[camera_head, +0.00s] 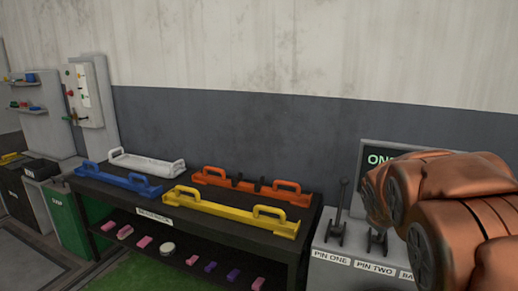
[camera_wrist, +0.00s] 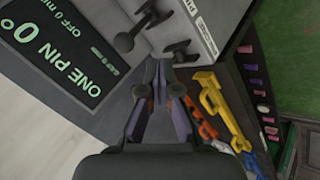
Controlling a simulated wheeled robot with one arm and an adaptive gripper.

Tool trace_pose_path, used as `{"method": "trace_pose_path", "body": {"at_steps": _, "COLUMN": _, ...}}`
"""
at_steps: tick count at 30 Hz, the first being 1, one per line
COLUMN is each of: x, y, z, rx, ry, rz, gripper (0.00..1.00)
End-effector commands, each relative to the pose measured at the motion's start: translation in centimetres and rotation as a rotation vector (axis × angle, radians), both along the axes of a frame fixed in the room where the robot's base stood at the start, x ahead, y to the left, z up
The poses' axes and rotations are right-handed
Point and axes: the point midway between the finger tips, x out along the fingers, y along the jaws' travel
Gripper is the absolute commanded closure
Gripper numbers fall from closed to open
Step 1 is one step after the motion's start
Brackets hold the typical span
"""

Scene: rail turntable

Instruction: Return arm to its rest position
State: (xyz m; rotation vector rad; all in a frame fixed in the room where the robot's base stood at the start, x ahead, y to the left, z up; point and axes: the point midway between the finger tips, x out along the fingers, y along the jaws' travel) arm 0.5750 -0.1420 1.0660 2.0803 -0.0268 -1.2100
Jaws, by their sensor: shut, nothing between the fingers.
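My gripper (camera_wrist: 161,72) shows in the wrist view, its fingers together and empty. It hangs over the console beside a dark screen (camera_wrist: 50,45) that reads "ONE PIN 0°". Two dark levers stand on the pale console (camera_head: 340,272), one (camera_head: 338,215) above the label "PIN ONE" and one (camera_head: 377,240) above "PIN TWO". My orange arm covers the right part of the console and much of the screen in the head view. The gripper is out of sight in the head view.
A black bench (camera_head: 312,213) left of the console holds a yellow bar (camera_head: 225,207), an orange bar (camera_head: 222,179), a blue bar (camera_head: 118,181) and a white tray (camera_head: 146,164). Several small pink and purple pieces lie on its lower shelf. A green cabinet (camera_head: 64,222) stands farther left.

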Motion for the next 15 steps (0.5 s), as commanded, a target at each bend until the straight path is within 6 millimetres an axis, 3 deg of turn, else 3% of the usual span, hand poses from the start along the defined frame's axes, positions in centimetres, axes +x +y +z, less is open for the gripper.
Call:
{"method": "trace_pose_path", "body": {"at_steps": 1, "x": -2.4, "y": 0.7, "z": -0.3, "rx": 0.041, "ry": 0.029, "rz": -0.039, "gripper": 1.00}}
{"method": "trace_pose_path", "body": {"at_steps": 8, "x": -13.4, "y": 4.3, "z": -3.0, "rx": 0.236, "ry": 0.190, "rz": -0.230, "gripper": 1.00}}
{"method": "trace_pose_path", "body": {"at_steps": 15, "x": -25.4, "y": 9.2, "z": -5.5, "rx": 0.400, "ry": 0.393, "rz": -0.400, "gripper": 1.00}}
